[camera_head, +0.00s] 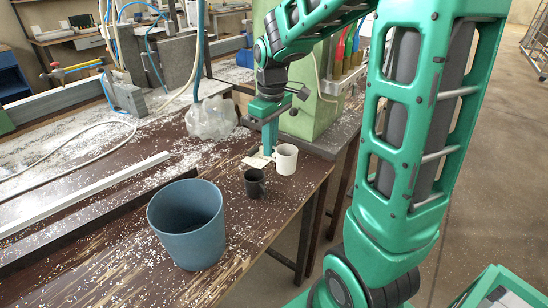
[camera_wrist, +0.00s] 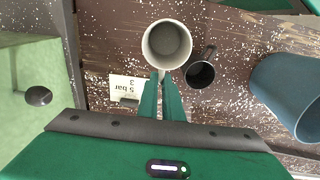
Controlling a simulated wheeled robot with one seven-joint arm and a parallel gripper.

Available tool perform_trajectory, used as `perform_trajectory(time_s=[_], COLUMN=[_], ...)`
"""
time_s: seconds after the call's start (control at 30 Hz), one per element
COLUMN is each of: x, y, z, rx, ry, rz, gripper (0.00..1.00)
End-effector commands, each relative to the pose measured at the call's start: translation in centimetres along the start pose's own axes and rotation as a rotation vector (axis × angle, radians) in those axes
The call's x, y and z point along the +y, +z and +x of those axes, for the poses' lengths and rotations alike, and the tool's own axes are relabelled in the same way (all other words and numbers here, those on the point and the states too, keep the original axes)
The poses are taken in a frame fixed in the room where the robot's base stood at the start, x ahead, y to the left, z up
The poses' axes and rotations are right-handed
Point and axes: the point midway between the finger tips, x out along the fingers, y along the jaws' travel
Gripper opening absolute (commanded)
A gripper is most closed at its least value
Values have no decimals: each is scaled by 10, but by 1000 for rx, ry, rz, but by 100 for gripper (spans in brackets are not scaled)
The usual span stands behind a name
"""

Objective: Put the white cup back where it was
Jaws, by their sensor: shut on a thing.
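The white cup (camera_head: 286,160) stands upright near the right edge of the brown bench (camera_head: 110,255). My gripper (camera_head: 268,152) points down beside it and is shut on the cup. In the wrist view the fingertips (camera_wrist: 162,78) meet at the near side of the white cup (camera_wrist: 167,22), where its handle would be; the fingers hide the handle there. The cup looks empty from above. I cannot tell whether its base touches the bench.
A small black cup (camera_head: 255,182) stands close to the white cup. A blue bucket (camera_head: 187,222) stands nearer the front. A paper label (camera_wrist: 129,86) lies beside the fingers. A translucent lumpy container (camera_head: 211,118) and a green box (camera_head: 312,100) stand behind. White chips litter the bench.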

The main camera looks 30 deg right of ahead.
Motion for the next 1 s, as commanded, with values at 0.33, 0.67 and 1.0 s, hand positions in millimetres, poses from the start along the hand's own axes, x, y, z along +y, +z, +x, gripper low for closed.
perform_trajectory(time_s=[0.33, 0.67, 1.0], x=[36, 36, 36], y=[-4, -3, -3], z=[23, 60, 63], rx=[0, -1, 1], ry=[0, 0, 0], rz=[1, 1, 2], gripper=[0, 0, 0])
